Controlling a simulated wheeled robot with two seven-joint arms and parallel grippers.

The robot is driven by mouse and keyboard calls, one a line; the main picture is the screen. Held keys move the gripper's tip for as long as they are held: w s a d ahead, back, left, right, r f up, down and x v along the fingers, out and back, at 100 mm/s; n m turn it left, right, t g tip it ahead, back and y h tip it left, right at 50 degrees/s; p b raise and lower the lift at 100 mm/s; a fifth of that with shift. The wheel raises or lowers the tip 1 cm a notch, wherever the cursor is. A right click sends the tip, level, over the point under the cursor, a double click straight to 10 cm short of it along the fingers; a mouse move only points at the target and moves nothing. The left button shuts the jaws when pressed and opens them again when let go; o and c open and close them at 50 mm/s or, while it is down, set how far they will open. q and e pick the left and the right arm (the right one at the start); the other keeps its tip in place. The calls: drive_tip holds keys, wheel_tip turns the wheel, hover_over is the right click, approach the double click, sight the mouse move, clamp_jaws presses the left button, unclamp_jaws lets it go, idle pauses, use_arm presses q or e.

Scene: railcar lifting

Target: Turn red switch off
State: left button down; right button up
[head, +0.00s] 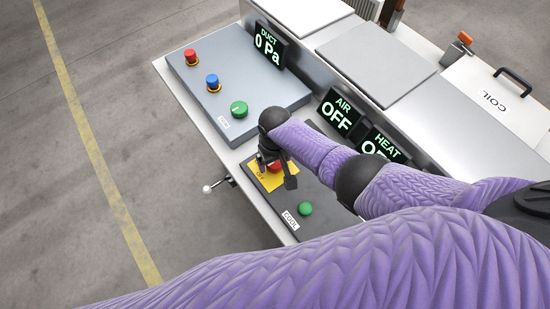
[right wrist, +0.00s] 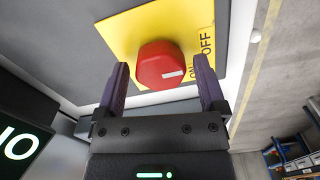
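The red switch (head: 275,167) is a rotary knob on a yellow plate (head: 259,183), set on a dark panel. In the right wrist view the red switch (right wrist: 160,66) has a white mark on its face, on the side nearer the ON lettering. The yellow plate (right wrist: 122,27) carries ON and OFF letters. My right gripper (head: 277,171) is over the switch. In the right wrist view my right gripper (right wrist: 161,86) is open, one finger on each side of the knob, with visible gaps. My left gripper is not in view.
A green button (head: 305,208) is on the same panel, labelled COOL. A grey panel (head: 215,100) beside it holds red, blue and green controls. The AIR display (head: 341,114) reads OFF; the HEAT display (head: 384,146) is partly hidden by my arm.

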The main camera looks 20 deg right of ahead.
drive_tip(key=shift+o, duration=0.3)
drive_tip(key=shift+r, duration=0.1)
wheel_tip(320, 180, up, 9)
drive_tip(key=p, duration=0.5)
drive_tip(key=shift+p, duration=0.3)
drive_tip(key=shift+r, duration=0.35)
